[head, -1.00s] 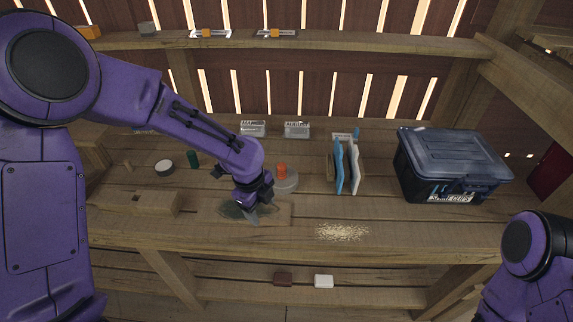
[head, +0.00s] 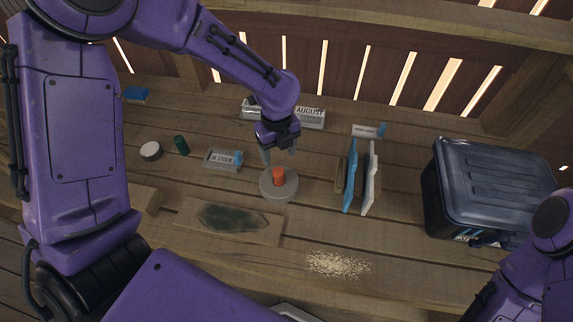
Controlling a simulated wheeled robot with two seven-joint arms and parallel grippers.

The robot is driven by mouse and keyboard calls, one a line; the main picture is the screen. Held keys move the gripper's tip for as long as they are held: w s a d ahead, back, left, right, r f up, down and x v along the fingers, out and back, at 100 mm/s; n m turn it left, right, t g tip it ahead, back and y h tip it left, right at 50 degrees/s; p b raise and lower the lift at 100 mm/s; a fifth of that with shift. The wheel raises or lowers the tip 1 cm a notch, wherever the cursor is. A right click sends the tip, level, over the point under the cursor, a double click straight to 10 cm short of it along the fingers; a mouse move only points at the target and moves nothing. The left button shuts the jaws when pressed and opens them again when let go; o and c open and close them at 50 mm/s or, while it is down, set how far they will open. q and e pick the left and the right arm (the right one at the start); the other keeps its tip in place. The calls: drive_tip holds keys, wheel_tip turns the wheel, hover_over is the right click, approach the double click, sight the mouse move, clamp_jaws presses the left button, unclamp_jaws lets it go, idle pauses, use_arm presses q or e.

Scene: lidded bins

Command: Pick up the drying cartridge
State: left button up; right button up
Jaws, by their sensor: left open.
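No label marks the drying cartridge; an orange-red capped piece (head: 278,174) stands upright on a round grey base (head: 287,190) on the bench, and a small dark green cylinder (head: 181,145) stands further left. My left gripper (head: 279,154) points down just above the orange-red piece. Its fingers are apart, one towards each side of the piece's top, with nothing held. I cannot tell whether they touch it. My right arm enters at the lower right, but its gripper does not show.
A blue and a white upright panel (head: 369,180) stand right of the base, before a dark lidded bin (head: 490,185). A board with a dark patch (head: 230,218) lies in front. Loose shavings (head: 338,264) lie front right.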

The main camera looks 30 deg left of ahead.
sight(278, 171)
use_arm(q)
drive_tip(key=f, duration=0.1)
drive_tip(key=s+f, duration=0.1)
drive_tip(key=f, duration=0.2)
drive_tip(key=shift+s, duration=0.25)
drive_tip(key=f+p, duration=0.1)
drive_tip(key=f, duration=0.1)
drive_tip(key=w+f+p, duration=0.1)
drive_tip(key=f, duration=0.2)
drive_tip(key=shift+f, duration=0.1)
drive_tip(key=shift+s+f, duration=0.1)
drive_tip(key=shift+f, duration=0.2)
clamp_jaws()
use_arm(e)
drive_tip(key=shift+s+r, duration=0.25)
drive_tip(key=shift+r, duration=0.35)
drive_tip(key=shift+s+r, duration=0.2)
drive_tip(key=shift+r, duration=0.4)
use_arm(q)
drive_tip(key=shift+r, duration=0.15)
use_arm(e)
drive_tip(key=shift+f, duration=0.15)
